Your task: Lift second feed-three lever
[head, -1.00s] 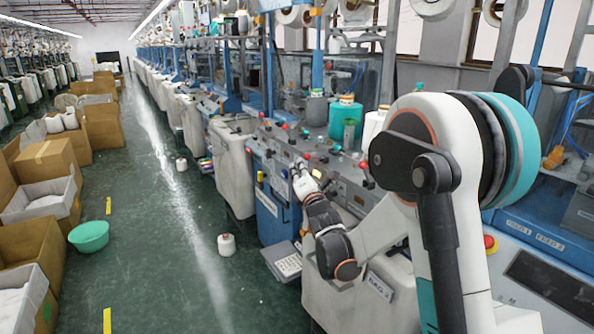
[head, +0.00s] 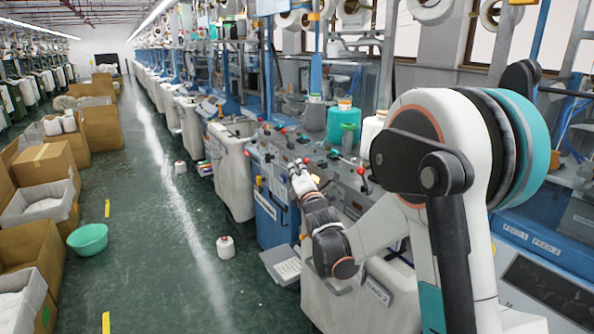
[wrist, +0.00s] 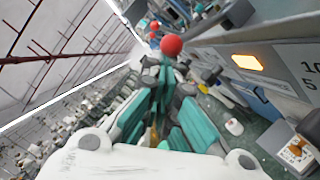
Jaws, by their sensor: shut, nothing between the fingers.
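My gripper (head: 296,166) is at the front of a grey machine panel (head: 322,176) carrying several levers with red knobs. It is shut and holds nothing. In the wrist view its teal fingers (wrist: 160,92) point up at a red ball knob (wrist: 172,45), which appears just beyond the fingertips; whether they touch I cannot tell. One red-knobbed lever (head: 361,171) stands to the right of my gripper in the head view, and another red knob (head: 284,131) is up and left of it. No readable mark shows which lever is the second feed-three one.
My forearm passes over white bins at the machine front. A teal yarn cone (head: 343,126) stands behind the levers. A grey keypad box (head: 283,265) sits below. A white cone (head: 225,246) and green basin (head: 87,239) lie on the aisle floor, which is otherwise largely open.

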